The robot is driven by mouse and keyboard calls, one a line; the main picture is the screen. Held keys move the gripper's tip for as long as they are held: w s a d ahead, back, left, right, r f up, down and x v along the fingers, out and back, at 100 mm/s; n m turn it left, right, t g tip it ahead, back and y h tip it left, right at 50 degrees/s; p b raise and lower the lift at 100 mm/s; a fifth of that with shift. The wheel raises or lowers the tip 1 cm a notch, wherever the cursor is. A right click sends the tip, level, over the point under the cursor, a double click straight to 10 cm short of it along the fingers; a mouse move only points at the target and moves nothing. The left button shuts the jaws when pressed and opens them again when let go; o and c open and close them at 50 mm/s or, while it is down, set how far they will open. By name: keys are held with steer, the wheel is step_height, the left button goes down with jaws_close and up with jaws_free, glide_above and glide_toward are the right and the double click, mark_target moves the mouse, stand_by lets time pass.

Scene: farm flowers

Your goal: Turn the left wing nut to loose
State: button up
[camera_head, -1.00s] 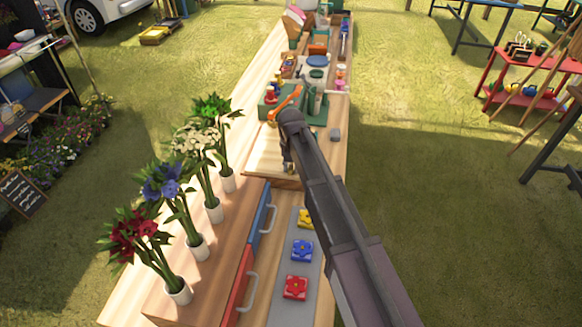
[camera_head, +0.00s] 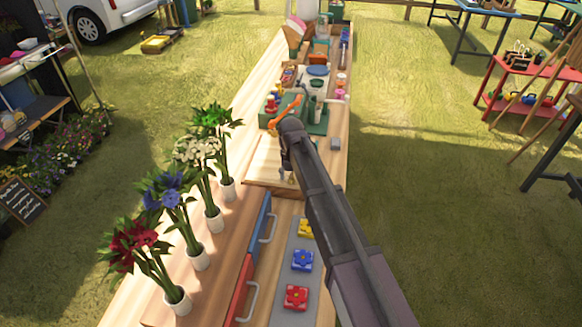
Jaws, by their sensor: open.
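My gripper (camera_head: 288,178) is small in the head view, at the end of my dark arm, low over a pale wooden board (camera_head: 262,162) on the long table. Its jaws are open and nothing shows between them. I cannot make out the left wing nut: it is too small or hidden by my arm and gripper. Whether the gripper touches the board or anything on it cannot be told.
A green device (camera_head: 268,117) with an orange handle (camera_head: 287,111) stands just beyond the board. Several vases of flowers (camera_head: 198,258) line the left side. Drawers with handles (camera_head: 270,225) and a grey strip with flower tiles (camera_head: 302,261) are nearer.

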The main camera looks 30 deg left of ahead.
steer(key=shift+m, duration=0.3)
